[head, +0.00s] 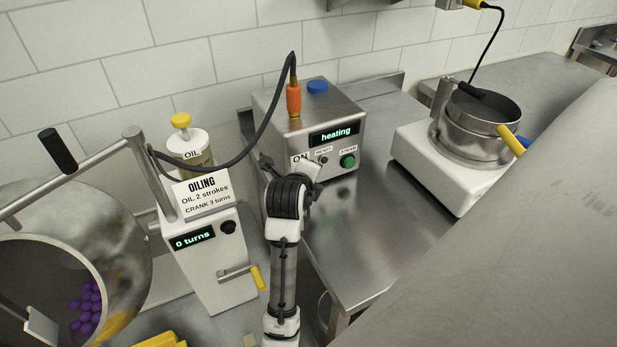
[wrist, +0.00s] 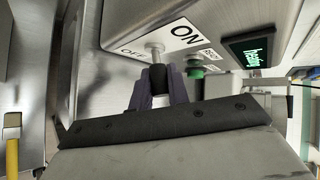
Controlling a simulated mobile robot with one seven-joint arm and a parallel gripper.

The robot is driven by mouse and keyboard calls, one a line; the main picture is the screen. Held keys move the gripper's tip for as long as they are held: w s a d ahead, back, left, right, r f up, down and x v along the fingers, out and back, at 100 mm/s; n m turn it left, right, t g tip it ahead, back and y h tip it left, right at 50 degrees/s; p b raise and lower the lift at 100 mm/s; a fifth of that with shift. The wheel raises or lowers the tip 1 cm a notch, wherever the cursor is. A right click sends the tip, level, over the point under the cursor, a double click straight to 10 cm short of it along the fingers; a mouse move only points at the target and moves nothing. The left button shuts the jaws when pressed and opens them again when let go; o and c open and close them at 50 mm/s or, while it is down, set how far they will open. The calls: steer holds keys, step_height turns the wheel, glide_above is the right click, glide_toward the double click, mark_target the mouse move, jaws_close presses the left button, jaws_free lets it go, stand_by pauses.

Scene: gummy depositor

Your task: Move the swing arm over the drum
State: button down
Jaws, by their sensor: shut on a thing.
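The swing arm (head: 88,167) is a grey metal bar running from an upright post to the lower left, with a black grip (head: 58,151) standing up from it. In the head view the bar crosses the upper part of the steel drum (head: 118,222); its far end is at the left edge. Purple gummies (head: 87,305) lie inside the drum. My gripper (wrist: 161,86) is away from the swing arm, at the heating box (head: 325,102). Its fingers are shut on the black-tipped switch lever (wrist: 159,77) beside the ON/OFF label. In the head view my wrist hides the lever.
The oiling unit (head: 240,262) with a yellow-handled crank (head: 258,277) stands between drum and heating box. Its display reads 0 turns. A dark hose (head: 248,150) arches from the orange nozzle (head: 294,99) to the post. A white machine with a pot (head: 478,137) stands right. The middle counter is clear.

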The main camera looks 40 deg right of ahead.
steer(key=shift+w+r+n+g+y, duration=0.15)
steer(key=shift+r+n+g+y, duration=0.2)
steer(key=shift+g, duration=0.45)
steer(key=c, duration=1.6)
jaws_free()
steer(key=shift+d, duration=0.1)
steer(key=shift+v, duration=6.95)
